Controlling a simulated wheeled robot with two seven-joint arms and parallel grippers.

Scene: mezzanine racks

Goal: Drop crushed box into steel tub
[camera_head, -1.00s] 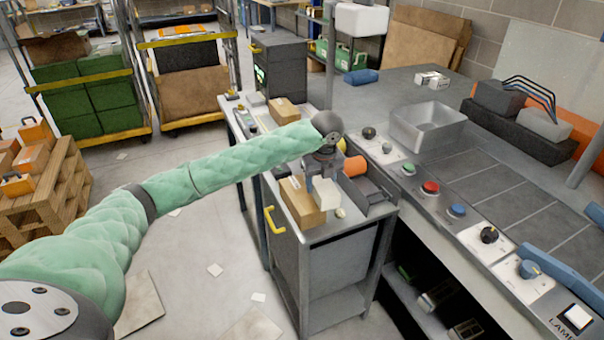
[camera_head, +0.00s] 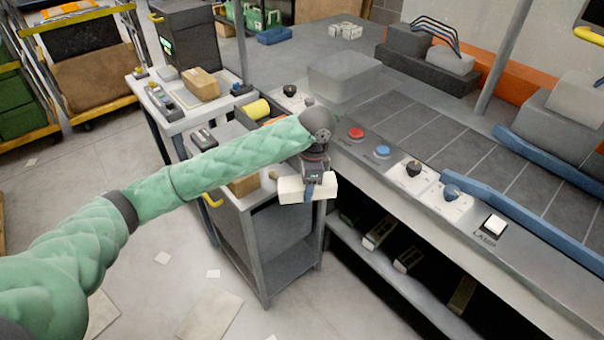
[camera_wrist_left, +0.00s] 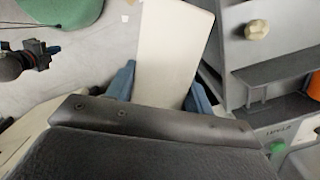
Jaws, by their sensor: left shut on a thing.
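The crushed box (camera_head: 292,190) is a pale, off-white carton. My left gripper (camera_head: 313,183) is shut on it and holds it in the air by the cart's right side, in front of the counter edge. In the left wrist view the box (camera_wrist_left: 170,45) sits between the blue fingers. The steel tub (camera_head: 345,75) is a grey open basin on the counter, beyond and above the gripper in the picture. It looks faint, and its inside is hard to make out. What appears to be my right gripper (camera_wrist_left: 45,50) shows small and dark at the left of the left wrist view.
A grey cart (camera_head: 255,205) stands left of the counter, with a brown box (camera_head: 245,185) partly hidden by my arm. The counter's front panel carries a red button (camera_head: 356,133), a blue button (camera_head: 383,151) and knobs. A blue rail (camera_head: 480,208) lies to the right.

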